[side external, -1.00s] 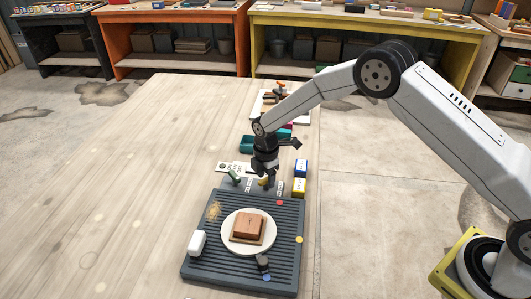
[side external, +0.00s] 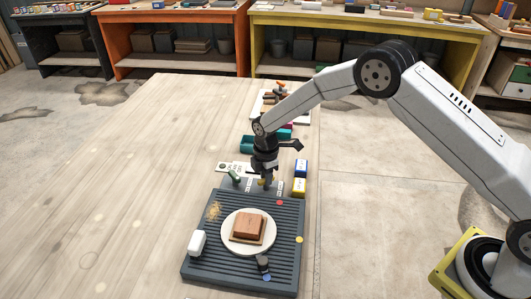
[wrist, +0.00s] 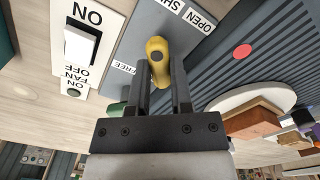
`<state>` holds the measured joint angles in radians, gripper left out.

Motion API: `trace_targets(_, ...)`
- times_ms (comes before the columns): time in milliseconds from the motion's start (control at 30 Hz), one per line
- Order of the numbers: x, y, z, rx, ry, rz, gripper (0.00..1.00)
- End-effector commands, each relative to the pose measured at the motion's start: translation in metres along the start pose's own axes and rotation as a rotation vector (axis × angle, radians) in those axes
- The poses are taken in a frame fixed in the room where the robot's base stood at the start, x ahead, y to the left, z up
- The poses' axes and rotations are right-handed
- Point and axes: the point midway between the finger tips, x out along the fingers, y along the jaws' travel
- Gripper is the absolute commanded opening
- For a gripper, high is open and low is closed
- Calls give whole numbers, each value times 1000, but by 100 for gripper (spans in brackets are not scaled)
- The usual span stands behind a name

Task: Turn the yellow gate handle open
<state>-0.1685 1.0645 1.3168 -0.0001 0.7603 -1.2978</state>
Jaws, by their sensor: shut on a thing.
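The yellow gate handle (wrist: 157,47) is in the wrist view, on a grey plate with OPEN, FREE and partly hidden SH... labels. My gripper (wrist: 160,80) has its two dark fingers on either side of the handle and is shut on it. In the side view my gripper (side external: 266,181) points down at the far edge of the grey ribbed board (side external: 200,262), where only a bit of yellow shows beside the fingers. The fingers hide part of the handle and its plate.
A white plate with a brown block (side external: 249,228) sits on the ribbed board. A white switch panel (wrist: 77,48) is close by. The table's left is clear.

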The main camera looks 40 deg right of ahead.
Motion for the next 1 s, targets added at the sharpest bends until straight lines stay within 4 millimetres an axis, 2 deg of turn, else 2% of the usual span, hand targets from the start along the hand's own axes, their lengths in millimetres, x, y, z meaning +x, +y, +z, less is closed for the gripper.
trace_targets(267,-1,0,0,198,0,0,0)
trace_targets(1000,-1,0,0,896,0,0,0)
